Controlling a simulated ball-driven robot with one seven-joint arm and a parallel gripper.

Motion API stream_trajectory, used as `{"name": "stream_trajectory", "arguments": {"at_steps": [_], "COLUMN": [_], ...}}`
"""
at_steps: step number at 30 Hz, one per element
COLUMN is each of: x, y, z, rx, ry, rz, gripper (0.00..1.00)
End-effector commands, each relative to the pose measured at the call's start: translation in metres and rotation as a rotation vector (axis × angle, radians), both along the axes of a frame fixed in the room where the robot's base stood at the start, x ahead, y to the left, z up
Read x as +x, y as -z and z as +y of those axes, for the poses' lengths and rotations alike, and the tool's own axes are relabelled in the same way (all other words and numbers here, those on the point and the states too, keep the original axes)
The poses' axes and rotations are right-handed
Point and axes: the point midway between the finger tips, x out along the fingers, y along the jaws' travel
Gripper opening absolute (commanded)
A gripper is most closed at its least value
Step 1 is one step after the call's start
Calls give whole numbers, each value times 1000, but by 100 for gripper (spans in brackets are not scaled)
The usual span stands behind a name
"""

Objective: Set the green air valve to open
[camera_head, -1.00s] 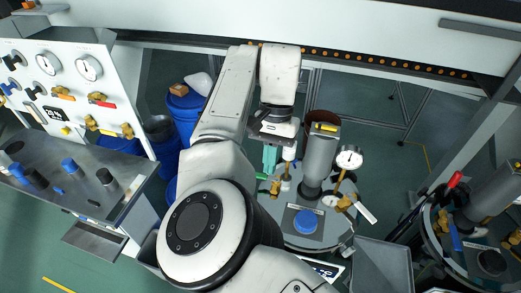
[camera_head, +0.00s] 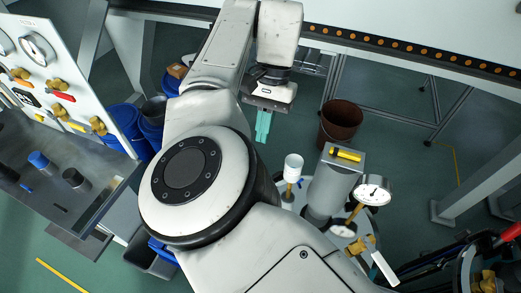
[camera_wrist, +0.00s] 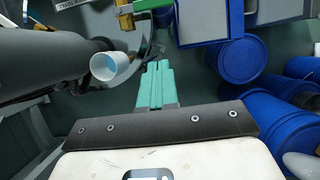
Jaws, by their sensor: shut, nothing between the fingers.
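The green air valve shows at the top edge of the wrist view, as a green handle (camera_wrist: 152,4) pointing right from a brass body (camera_wrist: 125,17). The top edge cuts it off, and I cannot tell whether it is set open. In the head view my arm hides it. My gripper (camera_head: 263,128) has teal fingers, pressed together and empty. They hang in the air behind and left of the round fixture in the head view. In the wrist view the gripper (camera_wrist: 156,66) is below the handle and apart from it.
A white cup-topped fitting (camera_head: 294,167), a grey cylinder (camera_head: 330,187) and a pressure gauge (camera_head: 374,190) stand close on the fixture. A brown bucket (camera_head: 341,122) is behind them. Blue drums (camera_wrist: 236,58) are at right in the wrist view. A gauge panel (camera_head: 45,70) is at left.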

Motion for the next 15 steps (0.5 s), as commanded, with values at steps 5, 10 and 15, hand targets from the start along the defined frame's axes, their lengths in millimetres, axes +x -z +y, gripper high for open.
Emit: {"name": "stream_trajectory", "arguments": {"at_steps": [5,10,15], "x": [-10,-22,-33], "y": [27,59,86], "z": [3,7,12], "rx": [-5,-4,-1], "ry": [-1,-1,-1], "rz": [2,1,2], "gripper": [0,0,0]}}
